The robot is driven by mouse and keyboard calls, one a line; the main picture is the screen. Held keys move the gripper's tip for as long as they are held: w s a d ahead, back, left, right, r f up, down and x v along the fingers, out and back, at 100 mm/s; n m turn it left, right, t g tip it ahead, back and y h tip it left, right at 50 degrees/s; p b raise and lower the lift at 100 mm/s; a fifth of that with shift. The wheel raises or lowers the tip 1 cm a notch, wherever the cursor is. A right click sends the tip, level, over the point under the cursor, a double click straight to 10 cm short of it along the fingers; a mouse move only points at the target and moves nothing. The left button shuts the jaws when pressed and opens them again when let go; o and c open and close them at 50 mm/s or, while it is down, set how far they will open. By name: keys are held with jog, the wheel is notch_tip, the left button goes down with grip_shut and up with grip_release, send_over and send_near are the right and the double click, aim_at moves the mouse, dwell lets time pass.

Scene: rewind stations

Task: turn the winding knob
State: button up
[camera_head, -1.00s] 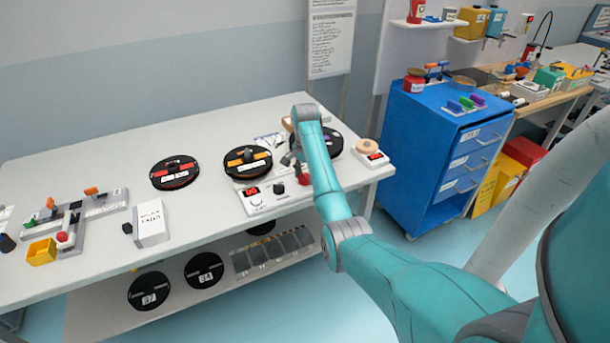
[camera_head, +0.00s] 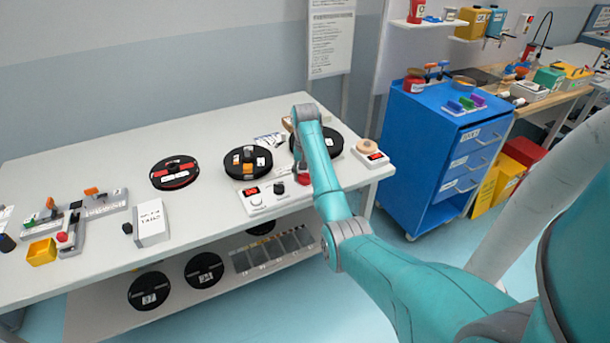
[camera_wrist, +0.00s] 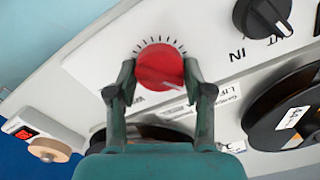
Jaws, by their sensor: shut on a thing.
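The winding knob is a round red knob (camera_wrist: 158,66) on a white panel with tick marks around it, in the upper middle of the wrist view. My gripper (camera_wrist: 158,82) is shut on it, one finger on each side. In the head view the red knob (camera_head: 303,179) shows only partly beside my arm. The rewind station bears a black reel (camera_head: 248,162) with orange and white labels and another black reel (camera_head: 329,143) partly behind my arm. My gripper is mostly hidden by my arm in the head view.
A black knob (camera_wrist: 262,17) sits near the red one. A blue drawer cabinet (camera_head: 425,150) stands to the right.

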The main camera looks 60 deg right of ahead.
jog(key=shift+n, duration=2.1)
jog(key=o, duration=1.2)
jog(key=shift+c, duration=0.2)
